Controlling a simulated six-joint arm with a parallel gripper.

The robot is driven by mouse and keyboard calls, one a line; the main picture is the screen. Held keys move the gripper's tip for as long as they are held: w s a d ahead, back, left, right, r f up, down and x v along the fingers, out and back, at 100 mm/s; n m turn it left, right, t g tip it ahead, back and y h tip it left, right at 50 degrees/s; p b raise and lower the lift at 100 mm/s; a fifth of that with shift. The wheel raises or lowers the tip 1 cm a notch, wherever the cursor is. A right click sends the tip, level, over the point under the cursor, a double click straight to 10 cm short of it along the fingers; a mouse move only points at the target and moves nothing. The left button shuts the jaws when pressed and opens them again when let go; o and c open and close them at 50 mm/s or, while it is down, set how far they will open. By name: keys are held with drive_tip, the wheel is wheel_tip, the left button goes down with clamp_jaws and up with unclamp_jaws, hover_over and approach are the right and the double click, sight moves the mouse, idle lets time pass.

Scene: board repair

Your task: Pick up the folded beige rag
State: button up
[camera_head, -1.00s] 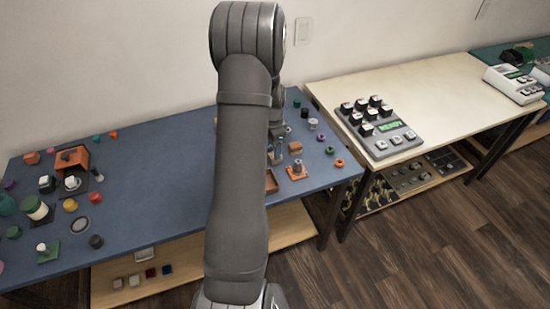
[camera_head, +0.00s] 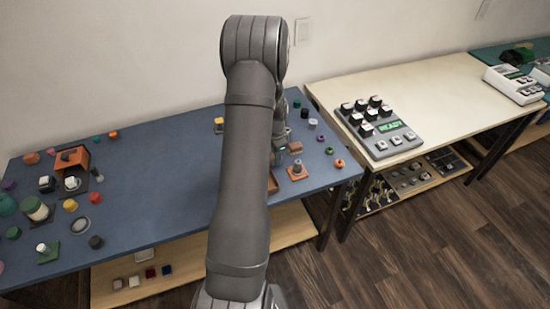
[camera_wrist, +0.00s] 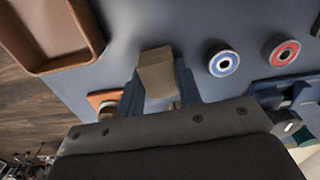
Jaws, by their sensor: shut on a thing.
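The folded beige rag (camera_wrist: 157,73) is a small tan block in the wrist view, between the two dark fingers of my gripper (camera_wrist: 158,84). The fingers are shut on its sides, and its near end is partly hidden by the gripper body. The blue tabletop shows behind it; I cannot tell whether the rag touches it. In the head view my gripper is mostly hidden behind my arm, over the right part of the blue table (camera_head: 150,170), and I cannot make out the rag there.
In the wrist view a brown tray (camera_wrist: 88,47) lies at upper left. A blue-ringed spool (camera_wrist: 223,63) and a red-ringed spool (camera_wrist: 283,51) stand to the right. An orange-based piece (camera_head: 297,170) is near the table's right end. A keypad device (camera_head: 378,128) sits on the pale table.

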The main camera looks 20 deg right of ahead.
drive_tip(key=shift+r, duration=0.1)
drive_tip(key=shift+r, duration=0.6)
wheel_tip(320, 180, up, 3)
drive_tip(key=s+d+r, duration=0.6)
drive_tip(key=s, duration=0.4)
drive_tip(key=shift+r, duration=0.3)
